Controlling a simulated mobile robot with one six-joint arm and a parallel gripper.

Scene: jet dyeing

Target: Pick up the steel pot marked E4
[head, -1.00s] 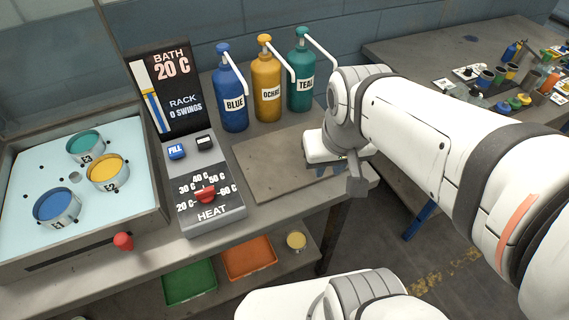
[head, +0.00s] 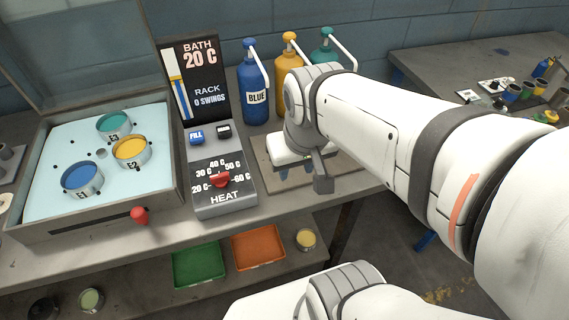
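I cannot make out a pot marked E4 in the head view. Three steel pots sit in the pale blue bath (head: 55,190): E1 (head: 83,182) with blue liquid, E2 (head: 131,153) with yellow, and E3 (head: 114,127) with teal. My gripper (head: 297,173) points down over the brown board on the bench, right of the heat panel. My arm covers part of the board and of the bottles behind.
The control panel (head: 224,172) stands between bath and board. Blue (head: 256,92), ochre (head: 289,60) and teal (head: 324,50) bottles stand behind. Green (head: 198,262) and orange (head: 258,246) trays and small cups, including a yellow one (head: 306,240), are on the lower shelf. A red knob (head: 140,215) fronts the bath.

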